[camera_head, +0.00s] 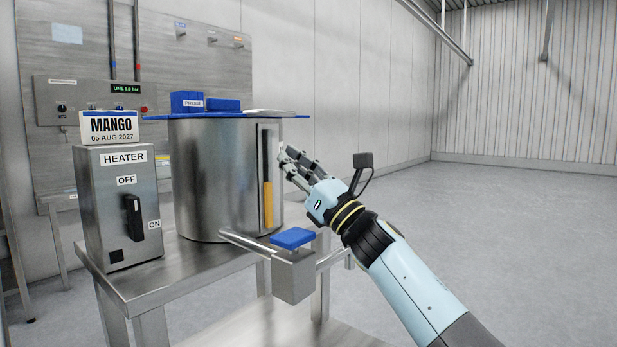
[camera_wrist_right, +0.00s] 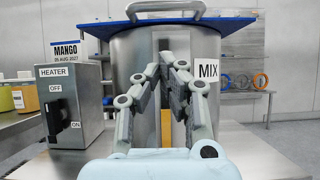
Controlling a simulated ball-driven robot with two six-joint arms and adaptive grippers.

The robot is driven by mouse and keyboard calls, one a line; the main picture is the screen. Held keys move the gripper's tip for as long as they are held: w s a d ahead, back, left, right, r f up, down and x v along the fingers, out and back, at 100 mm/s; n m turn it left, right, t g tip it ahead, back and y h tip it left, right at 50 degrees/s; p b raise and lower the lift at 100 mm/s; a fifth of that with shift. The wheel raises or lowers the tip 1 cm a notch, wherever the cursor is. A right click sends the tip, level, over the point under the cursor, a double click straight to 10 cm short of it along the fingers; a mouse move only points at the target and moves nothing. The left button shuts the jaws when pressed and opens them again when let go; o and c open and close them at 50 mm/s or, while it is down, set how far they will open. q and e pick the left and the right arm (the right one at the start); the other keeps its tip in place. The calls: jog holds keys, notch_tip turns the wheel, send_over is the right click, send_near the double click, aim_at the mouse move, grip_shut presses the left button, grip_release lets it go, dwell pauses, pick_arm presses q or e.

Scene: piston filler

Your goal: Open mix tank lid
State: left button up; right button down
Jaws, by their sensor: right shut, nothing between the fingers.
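The mix tank (camera_head: 215,180) is a steel cylinder standing on a steel bench, with a sight strip showing an orange column on its front. Its blue lid (camera_head: 285,116) lies flat on top and carries a grey handle (camera_head: 270,112). In the right wrist view the tank (camera_wrist_right: 205,48) bears a MIX label, and the lid (camera_wrist_right: 238,25) and handle (camera_wrist_right: 165,8) are above my fingers. My right gripper (camera_head: 284,158) is shut and empty, in front of the tank wall, below the lid's level. Whether it touches the wall I cannot tell. My left gripper is not in view.
A heater box (camera_head: 105,205) with a black knob and a MANGO sign (camera_head: 108,127) stands left of the tank. Blue blocks (camera_head: 187,102) show at the lid's back left. A blue-topped valve (camera_head: 293,238) sticks out at the bench front. Open floor lies right.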

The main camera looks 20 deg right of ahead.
aim_at(253, 114)
jog(key=r, duration=0.1)
jog(key=w+r+p, duration=0.1)
jog(key=r, duration=0.1)
jog(key=a+r, duration=0.1)
jog(key=shift+w+a+r, duration=0.1)
jog(key=shift+w+r, duration=0.3)
